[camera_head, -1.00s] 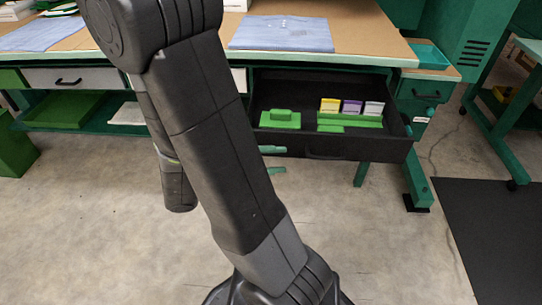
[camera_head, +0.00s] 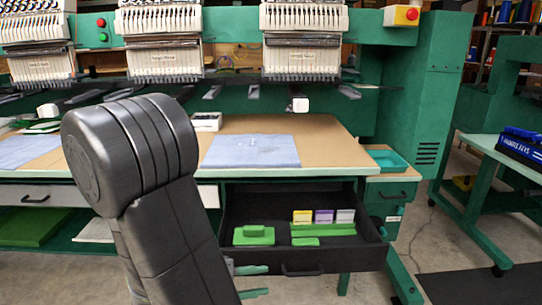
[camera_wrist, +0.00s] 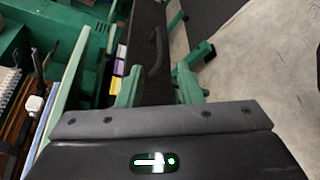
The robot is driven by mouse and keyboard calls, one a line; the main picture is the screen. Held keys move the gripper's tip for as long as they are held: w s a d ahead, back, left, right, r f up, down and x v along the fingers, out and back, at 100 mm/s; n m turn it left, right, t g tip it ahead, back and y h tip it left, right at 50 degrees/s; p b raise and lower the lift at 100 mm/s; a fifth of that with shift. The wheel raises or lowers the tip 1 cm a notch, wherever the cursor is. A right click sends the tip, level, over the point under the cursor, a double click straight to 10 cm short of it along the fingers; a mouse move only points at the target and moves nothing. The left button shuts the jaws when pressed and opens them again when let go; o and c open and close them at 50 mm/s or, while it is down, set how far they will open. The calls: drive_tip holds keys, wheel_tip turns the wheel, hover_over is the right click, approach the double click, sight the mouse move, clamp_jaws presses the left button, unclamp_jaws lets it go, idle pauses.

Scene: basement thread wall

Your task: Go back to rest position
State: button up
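My gripper (camera_head: 252,281) is in front of the left part of the open black drawer (camera_head: 345,258), by its front panel. Its two green fingers are apart with nothing seen between them; they also show in the wrist view (camera_wrist: 160,88). The drawer's bar handle (camera_head: 302,271) is to the right of the fingers, apart from them. My dark arm rises at the left of the head view and hides part of the bench front and the drawer's left side.
The drawer holds a green block (camera_head: 254,236), a green holder (camera_head: 322,231) and yellow, purple and grey boxes. Embroidery heads (camera_head: 305,40) hang behind. Floor shows at right.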

sight(301, 274)
drive_tip(key=shift+b+x, duration=1.45)
drive_tip(key=shift+x, duration=4)
